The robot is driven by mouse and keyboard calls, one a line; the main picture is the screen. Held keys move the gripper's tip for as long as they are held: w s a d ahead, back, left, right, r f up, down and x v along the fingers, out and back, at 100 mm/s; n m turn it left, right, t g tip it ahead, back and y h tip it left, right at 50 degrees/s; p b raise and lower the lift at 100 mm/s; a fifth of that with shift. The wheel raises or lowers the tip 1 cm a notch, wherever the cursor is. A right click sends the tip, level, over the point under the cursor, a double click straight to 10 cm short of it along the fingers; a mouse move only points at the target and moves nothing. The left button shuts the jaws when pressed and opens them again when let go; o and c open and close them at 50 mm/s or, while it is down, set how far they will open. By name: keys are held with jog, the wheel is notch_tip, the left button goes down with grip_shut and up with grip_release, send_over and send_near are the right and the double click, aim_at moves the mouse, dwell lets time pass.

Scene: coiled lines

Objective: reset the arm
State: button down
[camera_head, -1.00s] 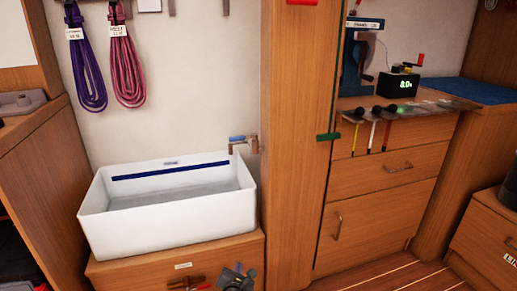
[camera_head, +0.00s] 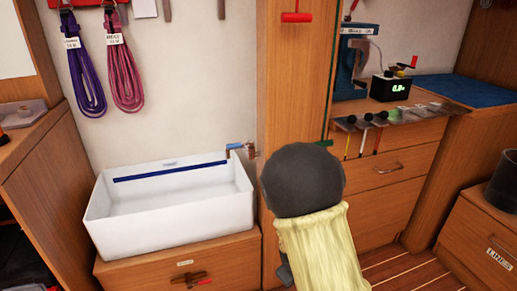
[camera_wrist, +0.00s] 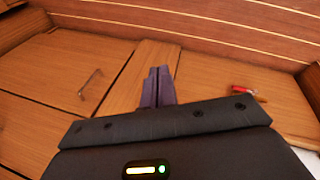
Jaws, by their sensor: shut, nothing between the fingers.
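In the wrist view my gripper (camera_wrist: 158,88) shows as two dark purple-grey fingers lying side by side. They are closed together with nothing between them. Wooden cabinet fronts and the floor lie beyond the fingertips. In the head view my arm (camera_head: 305,180) rises at the lower centre right, with a dark grey rounded joint and a pale yellow sleeve below it. It covers part of the wooden post and the drawers behind. My fingers cannot be made out in the head view.
Purple (camera_head: 82,65) and pink (camera_head: 125,65) coiled lines hang above. A drawer unit (camera_head: 390,170) stands right. A dark bin (camera_head: 502,182) is far right.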

jog(key=s+d+r+m+y+p, duration=0.1)
jog(key=s+d+r+m+p, duration=0.1)
jog(key=s+r+m, duration=0.5)
jog(key=s+d+r+p, duration=0.2)
jog(key=s+r, duration=0.3)
jog(key=r, duration=0.5)
notch_tip(320, 180, up, 38)
jog(key=p, duration=3.8)
jog(key=shift+f+g, duration=0.2)
jog(key=shift+g, duration=0.2)
jog(key=shift+d, duration=0.1)
